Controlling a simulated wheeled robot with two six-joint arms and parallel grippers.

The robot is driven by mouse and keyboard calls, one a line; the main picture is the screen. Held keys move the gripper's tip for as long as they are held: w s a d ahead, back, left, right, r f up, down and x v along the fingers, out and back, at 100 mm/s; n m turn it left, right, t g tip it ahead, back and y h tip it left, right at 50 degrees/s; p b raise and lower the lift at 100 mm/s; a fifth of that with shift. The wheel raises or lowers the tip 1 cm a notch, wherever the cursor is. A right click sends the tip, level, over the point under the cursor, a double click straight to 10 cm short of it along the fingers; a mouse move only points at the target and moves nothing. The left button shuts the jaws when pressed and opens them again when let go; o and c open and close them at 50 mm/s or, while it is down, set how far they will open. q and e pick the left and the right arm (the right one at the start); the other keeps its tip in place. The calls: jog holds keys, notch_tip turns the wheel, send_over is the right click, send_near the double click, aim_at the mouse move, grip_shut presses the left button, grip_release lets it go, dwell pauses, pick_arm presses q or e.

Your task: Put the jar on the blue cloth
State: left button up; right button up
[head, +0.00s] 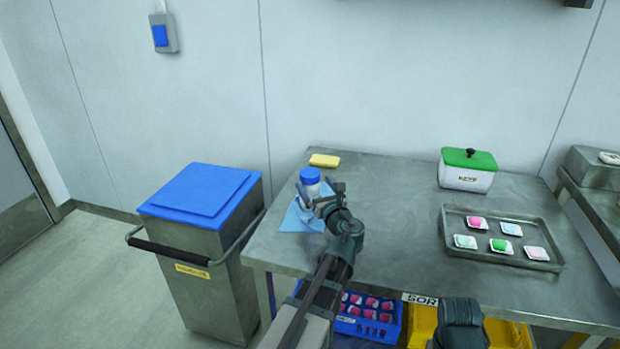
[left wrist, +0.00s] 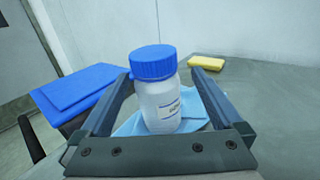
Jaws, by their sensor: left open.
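The jar (head: 309,184) is white with a blue lid and stands upright on the blue cloth (head: 297,219) at the left end of the steel table. In the left wrist view the jar (left wrist: 157,92) stands between my fingers, with the blue cloth (left wrist: 208,105) under and around it. My left gripper (head: 318,199) is open around the jar, and in the left wrist view gaps show between the jar and both fingers. The jar's lower part is partly hidden by the gripper in the head view.
A yellow sponge (head: 324,160) lies behind the jar. A white box with a green lid (head: 467,170) and a tray (head: 551,243) of small dishes stand at the right. A bin with a blue lid (head: 200,190) stands left of the table. The table's middle is clear.

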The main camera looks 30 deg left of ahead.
pick_arm(q)
jog(key=v, duration=0.5)
jog(key=shift+s+d, duration=0.1)
jog(key=shift+d, duration=0.05)
dwell(0.3)
jog(key=shift+x, duration=1.85)
